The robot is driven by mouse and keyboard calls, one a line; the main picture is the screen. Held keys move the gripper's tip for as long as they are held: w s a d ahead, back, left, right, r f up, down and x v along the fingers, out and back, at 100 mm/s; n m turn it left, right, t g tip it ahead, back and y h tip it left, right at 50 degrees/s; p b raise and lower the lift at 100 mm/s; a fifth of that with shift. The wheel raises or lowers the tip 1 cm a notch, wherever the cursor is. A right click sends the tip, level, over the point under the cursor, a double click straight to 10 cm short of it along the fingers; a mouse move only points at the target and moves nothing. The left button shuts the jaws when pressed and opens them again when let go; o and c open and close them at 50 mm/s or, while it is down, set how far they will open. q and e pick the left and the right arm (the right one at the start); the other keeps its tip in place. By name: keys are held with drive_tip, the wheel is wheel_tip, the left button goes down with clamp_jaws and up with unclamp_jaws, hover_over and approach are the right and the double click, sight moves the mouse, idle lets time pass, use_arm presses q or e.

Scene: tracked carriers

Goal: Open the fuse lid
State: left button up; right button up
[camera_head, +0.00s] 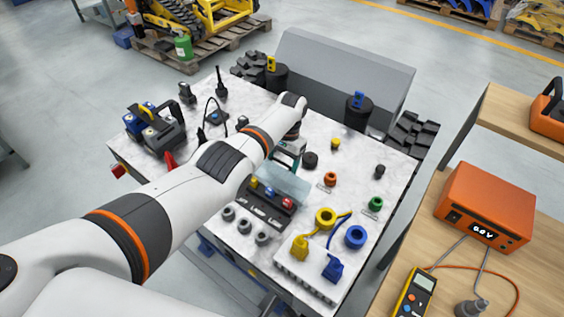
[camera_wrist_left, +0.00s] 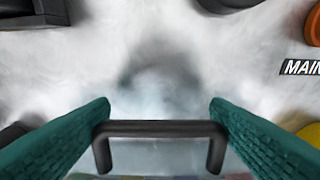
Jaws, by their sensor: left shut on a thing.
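The fuse lid (camera_head: 286,182) is a clear, bluish panel at the middle of the table, behind the row of coloured fuses on the dark fuse box (camera_head: 262,210). The fuses show in front of it; its exact tilt is hard to judge. My left gripper (camera_head: 289,155) is at the lid's far side, partly hidden by my own arm. In the left wrist view, its teal fingers are shut on the lid's black bar handle (camera_wrist_left: 160,128), one at each end. My right gripper is not in view.
Grey round knobs (camera_head: 244,226) stand in front of the fuse box. A white block with yellow and blue plugs (camera_head: 300,247) is to its right. A black round knob (camera_head: 310,160) stands beside my gripper.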

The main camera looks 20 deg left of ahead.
use_arm(q)
drive_tip(key=o, duration=1.1)
drive_tip(key=shift+s+d+f, duration=0.15)
drive_tip(key=shift+d+f, duration=0.05)
drive_tip(key=shift+f, duration=0.05)
drive_tip(key=shift+c, duration=0.2)
drive_tip(key=shift+r, duration=0.1)
drive_tip(key=shift+r, duration=0.15)
wheel_tip(320, 180, up, 11)
drive_tip(key=w, duration=0.2)
drive_tip(key=shift+w+d+r, duration=0.2)
drive_tip(key=shift+w+d, duration=0.05)
drive_tip(key=shift+d, duration=0.1)
